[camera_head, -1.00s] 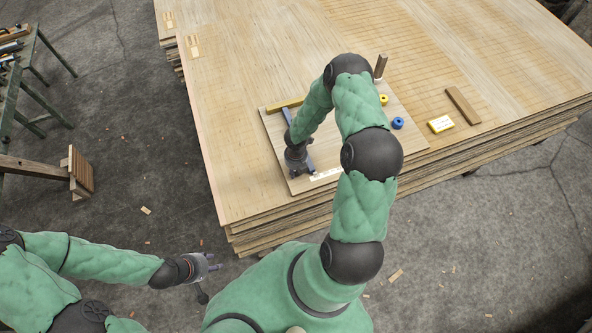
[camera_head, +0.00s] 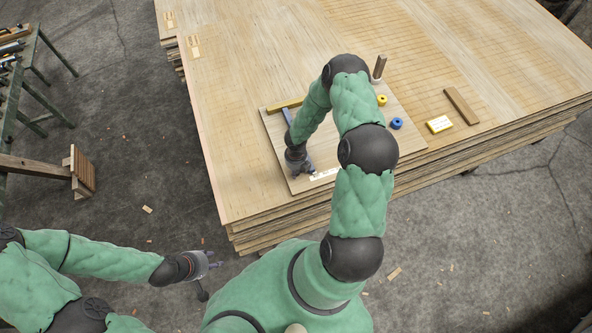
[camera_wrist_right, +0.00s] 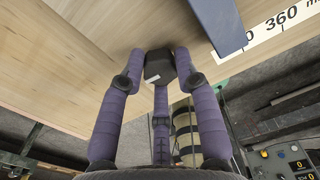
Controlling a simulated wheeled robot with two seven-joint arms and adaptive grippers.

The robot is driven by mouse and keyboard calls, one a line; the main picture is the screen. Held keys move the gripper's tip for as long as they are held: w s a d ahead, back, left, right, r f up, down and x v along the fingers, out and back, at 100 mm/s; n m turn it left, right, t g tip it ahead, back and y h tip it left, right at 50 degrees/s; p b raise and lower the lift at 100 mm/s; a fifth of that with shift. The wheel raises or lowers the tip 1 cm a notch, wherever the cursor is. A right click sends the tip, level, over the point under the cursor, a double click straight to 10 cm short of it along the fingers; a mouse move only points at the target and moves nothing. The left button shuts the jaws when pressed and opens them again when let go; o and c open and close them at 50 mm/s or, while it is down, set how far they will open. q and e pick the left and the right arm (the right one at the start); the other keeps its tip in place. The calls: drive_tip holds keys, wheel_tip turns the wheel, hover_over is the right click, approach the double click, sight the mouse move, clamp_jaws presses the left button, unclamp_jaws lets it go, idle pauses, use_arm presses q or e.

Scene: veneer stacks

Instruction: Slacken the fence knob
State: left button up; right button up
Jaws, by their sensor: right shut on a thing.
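The fence knob (camera_wrist_right: 158,64) is dark and faceted, with a small pale mark on its face. It sits between the fingertips of my right gripper (camera_wrist_right: 157,72), which is shut on it. The blue fence bar (camera_wrist_right: 218,22) lies beside the knob in the right wrist view, crossing a white scale strip (camera_wrist_right: 283,23). In the head view my right gripper (camera_head: 302,172) is low at the board's near-left corner and hides the knob. The fence's far end (camera_head: 287,115) shows behind my arm. My left gripper (camera_head: 209,263) is open and empty over the floor.
The pale board (camera_head: 401,140) lies on the veneer stack (camera_head: 240,190). The stack's right side is mostly clear.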

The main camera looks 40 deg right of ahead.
drive_tip(key=shift+n+p, duration=0.3)
drive_tip(key=shift+n, duration=0.3)
drive_tip(key=o, duration=0.8)
wheel_tip(320, 180, up, 6)
drive_tip(key=p, duration=0.5)
